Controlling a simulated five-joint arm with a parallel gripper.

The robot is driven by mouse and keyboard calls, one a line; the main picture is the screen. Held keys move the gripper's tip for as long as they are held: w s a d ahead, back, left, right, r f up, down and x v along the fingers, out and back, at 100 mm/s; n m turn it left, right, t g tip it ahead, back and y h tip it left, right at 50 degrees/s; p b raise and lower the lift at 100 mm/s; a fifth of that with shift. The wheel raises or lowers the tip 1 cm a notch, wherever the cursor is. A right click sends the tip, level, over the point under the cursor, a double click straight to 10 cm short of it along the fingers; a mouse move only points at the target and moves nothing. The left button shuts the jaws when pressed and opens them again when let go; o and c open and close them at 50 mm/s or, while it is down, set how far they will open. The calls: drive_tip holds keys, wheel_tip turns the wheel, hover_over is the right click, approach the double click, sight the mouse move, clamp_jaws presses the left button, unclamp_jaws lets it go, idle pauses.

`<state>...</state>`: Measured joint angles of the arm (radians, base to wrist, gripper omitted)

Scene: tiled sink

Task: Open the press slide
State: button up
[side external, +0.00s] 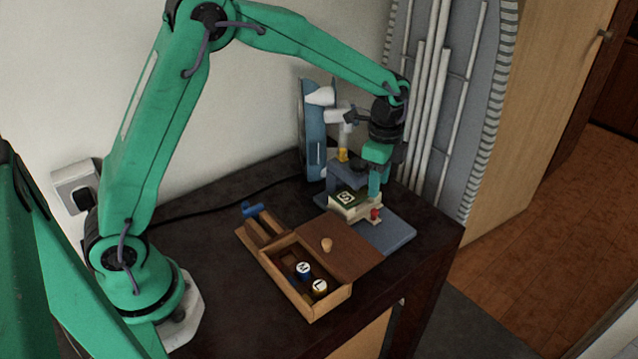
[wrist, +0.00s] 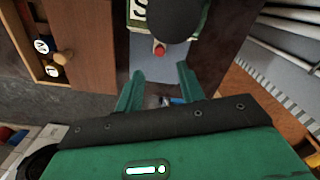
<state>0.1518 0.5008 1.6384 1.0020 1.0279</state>
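The press is a grey-blue stand (side external: 345,176) on a flat blue-grey base (side external: 389,235) near the table's right corner. Its slide (side external: 351,206) is cream, carries a green block marked "S" (side external: 345,198), and has a red knob (side external: 376,214) at the front. The red knob also shows in the wrist view (wrist: 159,50), just beyond my fingertips and roughly centred between them. My gripper (side external: 375,193) points down just above the knob. In the wrist view its two green fingers (wrist: 160,72) are apart with nothing held. A dark round part hides some of the slide there.
A wooden box (side external: 325,303) stands left of the press, with its brown lid (side external: 345,245) beside the press base. Inside are cylinders marked "M" (side external: 303,269) and "L" (side external: 320,288). A blue-and-white device (side external: 316,125) stands behind the press. Grey pipes (side external: 430,90) rise close at right.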

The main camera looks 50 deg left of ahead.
sight(375, 210)
drive_tip(key=shift+f, duration=3.85)
drive_tip(key=shift+c, duration=0.5)
clamp_jaws()
